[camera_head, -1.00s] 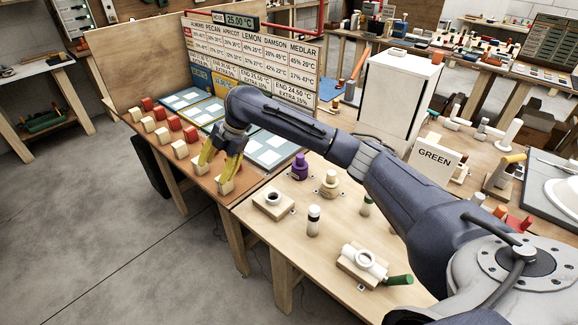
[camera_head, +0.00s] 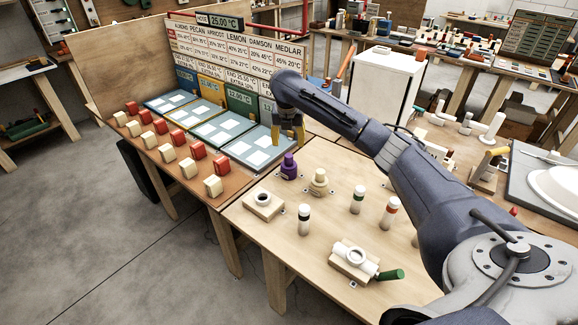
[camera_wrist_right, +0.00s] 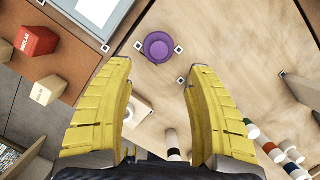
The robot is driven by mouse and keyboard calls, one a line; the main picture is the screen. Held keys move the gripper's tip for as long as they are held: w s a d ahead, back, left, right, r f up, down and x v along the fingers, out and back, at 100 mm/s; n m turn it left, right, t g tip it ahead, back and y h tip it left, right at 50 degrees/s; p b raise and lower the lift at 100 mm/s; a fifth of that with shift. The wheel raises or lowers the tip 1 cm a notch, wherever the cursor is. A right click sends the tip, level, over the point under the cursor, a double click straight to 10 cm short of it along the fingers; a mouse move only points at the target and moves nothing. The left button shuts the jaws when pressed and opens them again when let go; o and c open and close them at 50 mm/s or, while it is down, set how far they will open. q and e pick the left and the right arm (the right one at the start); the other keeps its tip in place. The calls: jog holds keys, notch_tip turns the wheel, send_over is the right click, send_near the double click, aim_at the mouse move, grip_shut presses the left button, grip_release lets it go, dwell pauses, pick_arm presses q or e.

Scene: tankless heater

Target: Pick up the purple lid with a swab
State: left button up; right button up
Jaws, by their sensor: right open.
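The purple lid (camera_head: 289,168) stands upright on the light wooden table, near its back left edge. From above, in the right wrist view, the lid (camera_wrist_right: 158,47) is a round purple disc with a smaller raised top. My right gripper (camera_head: 289,140) has yellow fingers that point down, just behind and above the lid in the head view. In the right wrist view the fingers (camera_wrist_right: 158,75) are spread wide and empty, with the lid ahead of the gap between the tips. I cannot make out a swab. My left gripper is not in view.
A cream knobbed piece (camera_head: 318,182) stands close right of the lid. A wooden block with a round hole (camera_head: 264,205) lies in front. Red and cream blocks line the left panel.

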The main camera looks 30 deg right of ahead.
aim_at(289, 156)
jog(key=shift+a+x, duration=0.2)
jog(key=shift+x, duration=5.1)
jog(key=shift+s, duration=0.15)
jog(key=shift+c, duration=0.4)
grip_shut()
